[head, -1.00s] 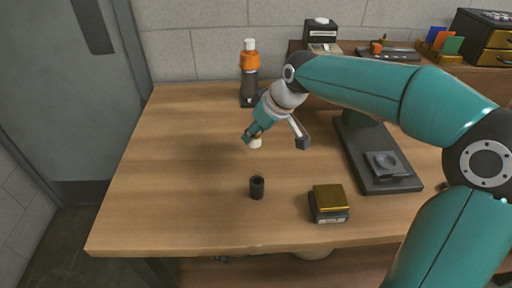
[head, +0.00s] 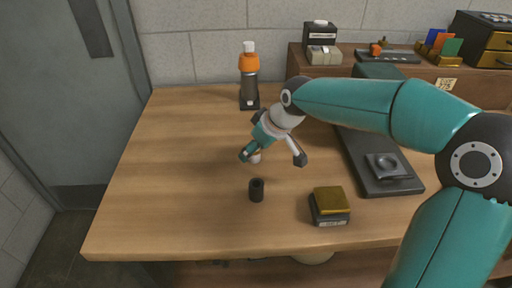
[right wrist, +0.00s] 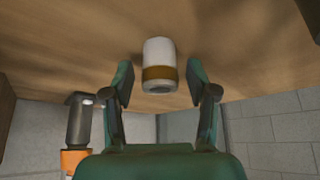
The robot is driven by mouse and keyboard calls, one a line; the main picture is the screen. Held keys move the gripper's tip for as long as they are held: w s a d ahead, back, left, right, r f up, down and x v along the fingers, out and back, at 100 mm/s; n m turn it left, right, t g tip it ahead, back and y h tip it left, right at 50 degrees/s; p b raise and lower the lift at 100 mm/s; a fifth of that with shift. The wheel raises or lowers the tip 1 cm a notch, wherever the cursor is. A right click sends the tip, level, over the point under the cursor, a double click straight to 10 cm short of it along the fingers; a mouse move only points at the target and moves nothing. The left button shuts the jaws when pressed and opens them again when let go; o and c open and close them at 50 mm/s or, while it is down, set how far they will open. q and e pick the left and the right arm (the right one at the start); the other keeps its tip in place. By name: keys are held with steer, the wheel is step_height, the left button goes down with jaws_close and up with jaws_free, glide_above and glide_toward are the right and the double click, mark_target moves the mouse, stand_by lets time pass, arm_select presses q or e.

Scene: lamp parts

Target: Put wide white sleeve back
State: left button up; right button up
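The wide white sleeve (right wrist: 160,50) has a gold band near its dark open end. In the right wrist view it is between the two fingertips of my right gripper (right wrist: 161,78), with a gap on each side. In the head view only a small white part of the sleeve (head: 256,158) shows beside a finger of my right gripper (head: 273,155), over the middle of the table. The right gripper is open. Whether the sleeve rests fully on the table is hard to tell. My left gripper is not in view.
A narrow black tube (head: 257,190) stands just in front of the sleeve. A black and orange bottle-shaped thing (head: 249,75) stands behind. A gold-topped block (head: 330,204) and a dark lamp base (head: 388,168) are to the right. The table's left side is clear.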

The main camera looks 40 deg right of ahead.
steer(key=shift+r, duration=0.1)
steer(key=shift+r, duration=0.2)
steer(key=p+v, duration=0.1)
steer(key=v, duration=1)
steer(key=shift+s+r+p, duration=0.25)
steer(key=shift+p, duration=0.15)
